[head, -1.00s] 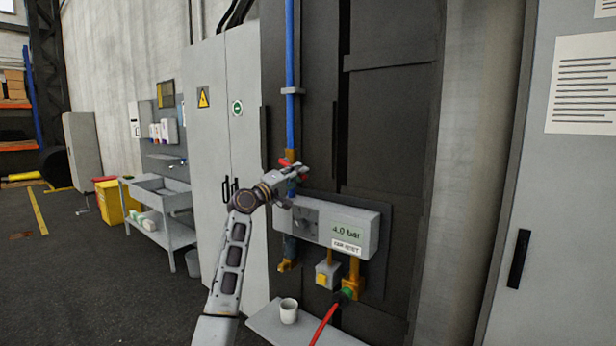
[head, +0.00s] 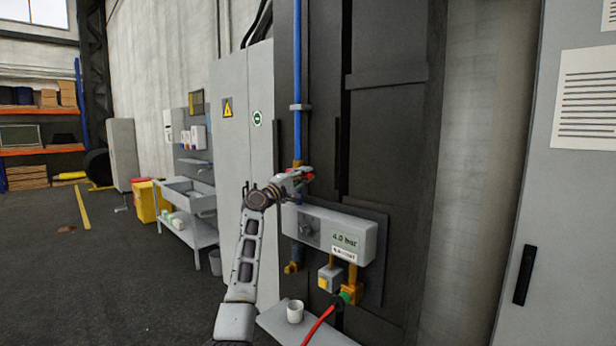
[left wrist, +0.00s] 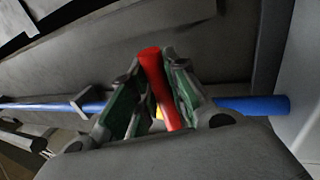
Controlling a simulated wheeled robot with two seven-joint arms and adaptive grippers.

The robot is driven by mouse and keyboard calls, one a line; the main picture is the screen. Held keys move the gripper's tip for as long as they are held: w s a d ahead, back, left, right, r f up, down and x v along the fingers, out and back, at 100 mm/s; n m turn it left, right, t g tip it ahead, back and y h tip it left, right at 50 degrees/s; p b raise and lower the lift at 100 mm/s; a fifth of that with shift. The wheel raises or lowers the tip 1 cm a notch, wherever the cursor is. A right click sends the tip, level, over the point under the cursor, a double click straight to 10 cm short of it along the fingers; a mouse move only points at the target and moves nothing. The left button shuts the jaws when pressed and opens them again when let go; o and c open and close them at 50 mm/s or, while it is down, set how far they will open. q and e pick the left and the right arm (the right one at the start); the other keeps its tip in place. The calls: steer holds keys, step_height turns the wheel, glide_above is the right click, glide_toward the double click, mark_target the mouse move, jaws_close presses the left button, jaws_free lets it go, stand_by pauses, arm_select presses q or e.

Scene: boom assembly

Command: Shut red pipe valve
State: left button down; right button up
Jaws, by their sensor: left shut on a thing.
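The red valve handle (head: 310,176) is on the vertical blue pipe (head: 297,80), just above the grey pressure box. In the head view my left gripper (head: 302,175) is at the handle and covers most of it. In the left wrist view the red handle (left wrist: 158,90) lies between the green-padded fingers of my left gripper (left wrist: 154,72), which is shut on it. The blue pipe (left wrist: 250,105) runs sideways behind the fingers in that view. The valve body is mostly hidden. My right gripper is in neither view.
A grey box (head: 345,232) reading 4.0 bar is just below the gripper. Under it are a yellow button box (head: 328,278), a red hose (head: 320,325) and a white cup (head: 295,311) on a shelf. A grey cabinet (head: 235,160) stands to the left.

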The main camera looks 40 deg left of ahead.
arm_select(q)
steer(key=shift+r, duration=0.1)
stand_by(0.4)
steer(key=c, duration=1.4)
jaws_free()
steer(key=shift+a, duration=0.1)
steer(key=shift+o, duration=0.2)
steer(key=shift+s, duration=0.1)
steer(key=v, duration=1.1)
steer(key=shift+s+f, duration=0.2)
steer(key=shift+s, duration=0.2)
